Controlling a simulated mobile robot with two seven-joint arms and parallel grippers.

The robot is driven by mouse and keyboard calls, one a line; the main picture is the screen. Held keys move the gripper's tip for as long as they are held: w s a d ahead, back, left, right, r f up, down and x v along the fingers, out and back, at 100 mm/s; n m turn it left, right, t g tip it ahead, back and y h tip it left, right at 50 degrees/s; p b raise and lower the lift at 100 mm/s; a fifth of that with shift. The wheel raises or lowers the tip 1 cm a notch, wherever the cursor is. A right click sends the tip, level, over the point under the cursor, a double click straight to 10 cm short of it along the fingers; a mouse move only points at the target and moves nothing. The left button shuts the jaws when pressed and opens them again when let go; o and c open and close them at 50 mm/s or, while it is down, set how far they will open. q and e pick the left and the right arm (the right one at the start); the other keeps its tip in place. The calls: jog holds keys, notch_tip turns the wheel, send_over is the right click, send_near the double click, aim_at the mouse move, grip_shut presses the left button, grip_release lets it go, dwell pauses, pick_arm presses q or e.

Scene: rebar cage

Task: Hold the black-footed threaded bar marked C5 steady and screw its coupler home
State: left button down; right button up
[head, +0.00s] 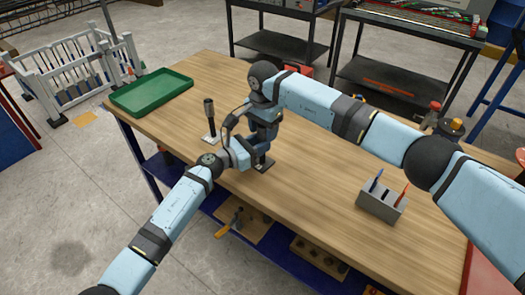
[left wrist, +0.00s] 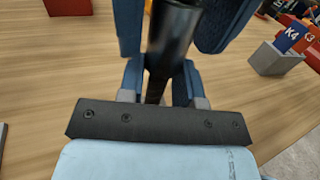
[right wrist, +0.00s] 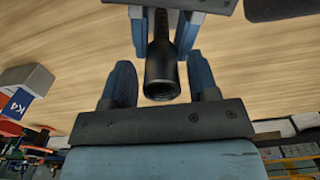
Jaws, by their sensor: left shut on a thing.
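The black threaded bar (left wrist: 154,91) stands upright, and its dark foot (head: 264,164) shows on the bench below my grippers in the head view. No C5 mark is legible. My left gripper (left wrist: 163,76) is shut on the bar below the coupler. The coupler (right wrist: 162,72) is a dark hollow cylinder on the bar's upper end, and it also shows in the left wrist view (left wrist: 173,35). My right gripper (right wrist: 162,80) is open around the coupler, with a gap on each side. In the head view my arms hide most of the bar; how far the coupler is threaded cannot be told.
Another dark bar with a coupler (head: 209,110) stands on a pale foot (head: 211,138) just left of my grippers. A green tray (head: 151,91) lies at the bench's far left. A grey marker holder (head: 381,205) stands at right. The bench (head: 310,190) between is clear.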

jog(key=shift+r, duration=2.3)
jog(key=shift+o, duration=0.2)
notch_tip(320, 180, up, 7)
jog(key=n, duration=0.4)
jog(key=shift+s+a, duration=0.2)
jog(key=shift+s, duration=0.1)
notch_tip(320, 180, down, 12)
jog(key=shift+r, duration=0.1)
